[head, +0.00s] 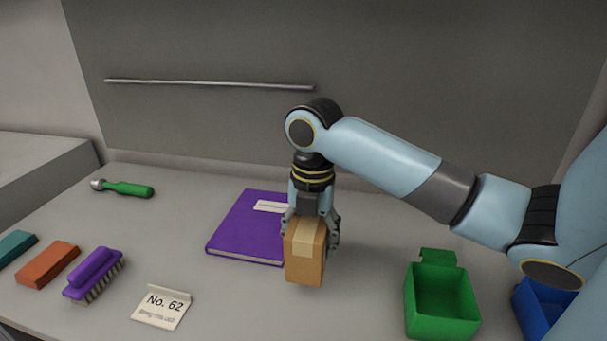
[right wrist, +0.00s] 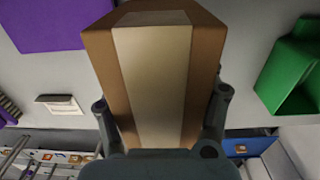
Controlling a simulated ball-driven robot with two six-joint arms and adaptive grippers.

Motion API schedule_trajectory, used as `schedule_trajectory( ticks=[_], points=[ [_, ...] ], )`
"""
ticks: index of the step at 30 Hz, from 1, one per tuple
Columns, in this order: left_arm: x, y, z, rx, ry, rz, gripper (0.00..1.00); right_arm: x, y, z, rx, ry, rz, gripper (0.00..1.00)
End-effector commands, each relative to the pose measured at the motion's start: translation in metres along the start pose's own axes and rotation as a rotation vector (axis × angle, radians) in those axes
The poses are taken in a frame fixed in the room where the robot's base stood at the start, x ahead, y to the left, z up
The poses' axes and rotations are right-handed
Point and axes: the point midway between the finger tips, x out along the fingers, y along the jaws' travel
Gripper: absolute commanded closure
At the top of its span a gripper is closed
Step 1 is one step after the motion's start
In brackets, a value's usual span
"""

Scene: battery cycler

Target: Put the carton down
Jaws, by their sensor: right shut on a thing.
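The carton (head: 305,262) is a small brown box with a pale tape strip. My right gripper (head: 311,228) comes down from above and is shut on it, one finger on each side. In the right wrist view the carton (right wrist: 150,75) fills the middle, between the fingers of the gripper (right wrist: 160,120). The carton looks upright, just in front of the purple book's right end. I cannot tell whether its bottom touches the table (head: 235,300). My left gripper is not in view.
The purple book (head: 240,228) lies behind and left of the carton. A green bin (head: 441,300) and a blue bin (head: 545,310) stand to the right. A card (head: 162,307), purple brush (head: 93,275) and orange block (head: 48,264) are at left. Table between carton and green bin is clear.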

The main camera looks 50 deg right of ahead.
Motion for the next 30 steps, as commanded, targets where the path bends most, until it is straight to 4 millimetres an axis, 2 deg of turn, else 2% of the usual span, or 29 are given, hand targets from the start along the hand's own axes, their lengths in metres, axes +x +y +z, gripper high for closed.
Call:
schedule_trajectory(
  ticks=[4,13,24,25,30],
  points=[
    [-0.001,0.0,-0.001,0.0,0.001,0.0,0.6,0.007,0.011,0.004,-0.001,0.0,-0.001,0.95],
    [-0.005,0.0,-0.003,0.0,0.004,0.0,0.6,0.044,0.011,0.004,-0.001,0.0,-0.002,0.95],
    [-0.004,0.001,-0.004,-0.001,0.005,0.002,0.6,0.049,0.011,0.004,-0.002,-0.002,-0.001,0.95],
    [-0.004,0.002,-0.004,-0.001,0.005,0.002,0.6,0.05,0.01,0.004,-0.001,-0.002,-0.002,0.37],
    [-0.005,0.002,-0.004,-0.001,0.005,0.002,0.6,0.05,0.01,0.004,-0.001,-0.001,-0.002,0.15]
  ],
)
